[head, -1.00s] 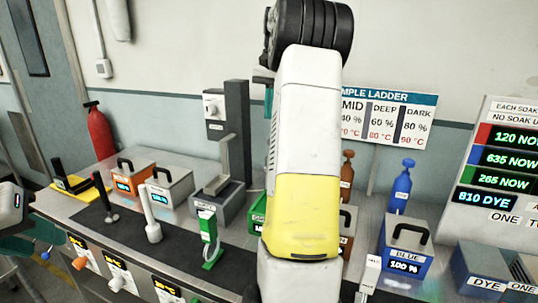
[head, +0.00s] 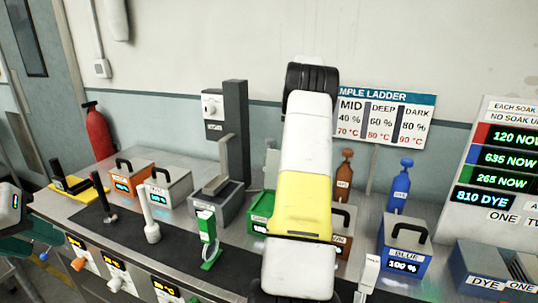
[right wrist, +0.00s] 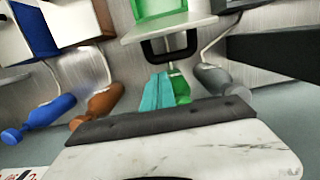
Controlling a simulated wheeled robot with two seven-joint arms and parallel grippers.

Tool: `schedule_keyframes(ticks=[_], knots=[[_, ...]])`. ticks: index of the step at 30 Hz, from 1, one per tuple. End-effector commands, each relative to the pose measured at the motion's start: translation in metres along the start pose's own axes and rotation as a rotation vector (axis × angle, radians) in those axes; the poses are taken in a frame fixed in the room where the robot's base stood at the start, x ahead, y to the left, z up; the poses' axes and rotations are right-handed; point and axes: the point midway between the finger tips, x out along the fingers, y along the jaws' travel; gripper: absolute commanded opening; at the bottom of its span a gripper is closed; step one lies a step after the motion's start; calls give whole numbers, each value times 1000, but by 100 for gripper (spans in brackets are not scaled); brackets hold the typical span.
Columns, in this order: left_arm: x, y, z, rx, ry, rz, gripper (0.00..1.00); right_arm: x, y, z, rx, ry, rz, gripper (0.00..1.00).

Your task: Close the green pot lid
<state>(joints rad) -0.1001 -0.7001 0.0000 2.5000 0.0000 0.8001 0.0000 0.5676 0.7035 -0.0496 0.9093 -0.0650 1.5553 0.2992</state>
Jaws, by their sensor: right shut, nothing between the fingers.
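The green pot (head: 262,212) stands on the bench, partly hidden by my right arm. Its pale lid stands raised at the back, an edge of it showing beside the arm (head: 271,165). In the right wrist view the lid (right wrist: 168,27) shows its outer face with a black handle (right wrist: 168,48), and the pot's green inside (right wrist: 155,7) lies beyond it. My right gripper's teal fingers (right wrist: 160,92) are shut and empty, close by the handle; I cannot tell if they touch it. My left gripper (head: 15,235) is at the left edge, its jaws unclear.
A green bottle (right wrist: 180,88) and a grey bottle (right wrist: 220,80) are close to the right fingers. The brown pot (head: 343,222) and blue pot (head: 405,245) stand to the right. A grey press-like stand (head: 235,135) is left of the green pot.

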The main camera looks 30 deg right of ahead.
Motion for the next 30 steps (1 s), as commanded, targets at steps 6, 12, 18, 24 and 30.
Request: schedule_keyframes(ticks=[6, 12, 18, 24, 30], knots=[[0, 0, 0, 0, 0, 0, 36, 29, 0, 1, -1, -2, -1, 0], [0, 0, 0, 0, 0, 0, 36, 37, -1, 0, -1, 0, -1, 0], [0, 0, 0, 0, 0, 0, 36, 37, -1, 0, -1, 0, -1, 0], [0, 0, 0, 0, 0, 0, 36, 35, -1, 1, -1, 10, -1, 0], [0, 0, 0, 0, 0, 0, 36, 28, -4, 5, -2, 74, 0, 0]])
